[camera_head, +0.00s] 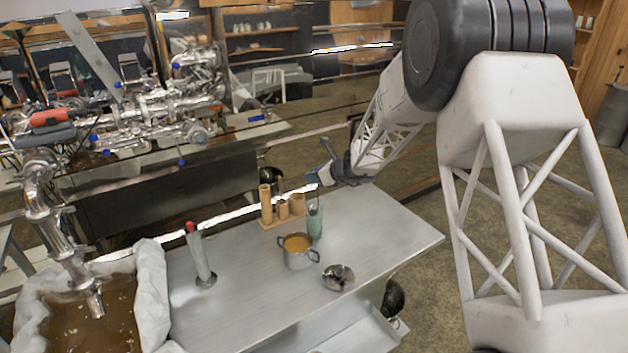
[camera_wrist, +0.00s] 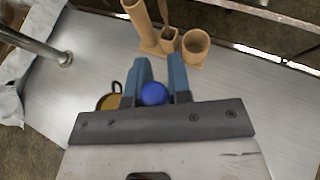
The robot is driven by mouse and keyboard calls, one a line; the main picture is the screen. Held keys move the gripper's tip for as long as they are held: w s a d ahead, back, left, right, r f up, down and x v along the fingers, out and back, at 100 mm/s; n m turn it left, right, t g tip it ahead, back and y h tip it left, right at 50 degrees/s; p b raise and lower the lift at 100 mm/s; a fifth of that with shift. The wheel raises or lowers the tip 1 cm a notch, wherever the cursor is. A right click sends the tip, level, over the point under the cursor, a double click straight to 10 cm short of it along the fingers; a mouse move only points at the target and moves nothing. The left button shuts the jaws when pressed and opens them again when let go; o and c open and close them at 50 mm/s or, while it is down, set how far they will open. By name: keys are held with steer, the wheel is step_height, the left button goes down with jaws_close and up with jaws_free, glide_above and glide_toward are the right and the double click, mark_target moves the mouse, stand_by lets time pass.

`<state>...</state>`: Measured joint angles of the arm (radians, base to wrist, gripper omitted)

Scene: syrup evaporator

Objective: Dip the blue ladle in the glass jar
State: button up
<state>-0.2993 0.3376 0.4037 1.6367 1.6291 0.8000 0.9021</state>
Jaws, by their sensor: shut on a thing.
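The glass jar (camera_head: 315,222) is a tall, greenish, see-through cylinder standing on the metal table, behind and right of the pot. My gripper (camera_head: 319,177) is just above the jar's mouth in the head view. In the wrist view, my gripper (camera_wrist: 158,80) has its two blue fingers closed around the round blue knob of the blue ladle (camera_wrist: 153,93). The rest of the ladle is hidden below the knob and fingers. I cannot tell how far its lower end is inside the jar. The jar does not show clearly in the wrist view.
A wooden holder (camera_head: 270,222) with upright tubes stands close behind the jar. A pot of amber liquid (camera_head: 298,258) and a small metal bowl-like item (camera_head: 338,278) stand in front. A red-topped metal tube (camera_head: 201,258) stands at left. The table's right side (camera_head: 390,235) is clear.

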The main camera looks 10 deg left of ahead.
step_height(320, 180, up, 8)
steer(key=shift+f, duration=0.2)
stand_by(1.1)
steer(key=shift+w, duration=0.1)
stand_by(0.6)
